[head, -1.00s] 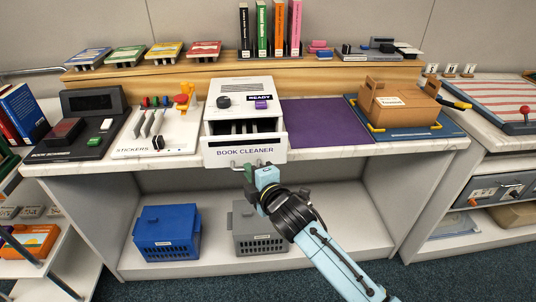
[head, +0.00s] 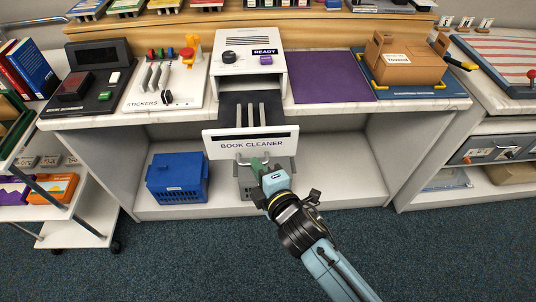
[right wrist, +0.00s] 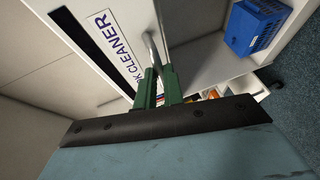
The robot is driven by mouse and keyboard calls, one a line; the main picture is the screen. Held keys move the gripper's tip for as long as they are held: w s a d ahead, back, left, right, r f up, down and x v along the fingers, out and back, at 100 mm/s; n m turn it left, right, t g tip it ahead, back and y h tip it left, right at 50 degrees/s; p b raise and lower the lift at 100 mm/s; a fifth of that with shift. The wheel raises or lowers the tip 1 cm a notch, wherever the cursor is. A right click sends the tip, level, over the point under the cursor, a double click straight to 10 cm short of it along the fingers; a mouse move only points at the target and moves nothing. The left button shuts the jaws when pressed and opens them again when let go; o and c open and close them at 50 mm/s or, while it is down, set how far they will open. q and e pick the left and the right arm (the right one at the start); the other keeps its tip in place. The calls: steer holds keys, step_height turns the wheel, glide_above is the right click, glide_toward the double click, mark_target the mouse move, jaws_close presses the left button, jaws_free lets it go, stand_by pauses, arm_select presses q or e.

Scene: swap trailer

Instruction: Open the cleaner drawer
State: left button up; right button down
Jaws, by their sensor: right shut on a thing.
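The book cleaner (head: 249,67) is a white box on the counter with a READY display. Its drawer, with a white front labelled BOOK CLEANER (head: 225,142), is pulled out well past the counter's front edge. The drawer's dark inside and upright pale dividers show behind the front. My right gripper (head: 259,163) is shut on the metal drawer handle below the label. In the right wrist view the green fingers (right wrist: 154,88) close around the handle bar (right wrist: 151,48). My left gripper is in neither view.
A sticker machine (head: 165,80) and a book scanner (head: 95,95) stand left of the cleaner. A purple mat (head: 330,75) and a tan box (head: 408,62) are to the right. A blue crate (head: 177,178) and a grey crate sit on the lower shelf. Carpeted floor in front is clear.

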steer(key=shift+s+d+f, duration=0.1)
steer(key=shift+s+f, duration=0.05)
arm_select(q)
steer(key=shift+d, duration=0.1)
arm_select(e)
steer(key=c, duration=1.5)
jaws_free()
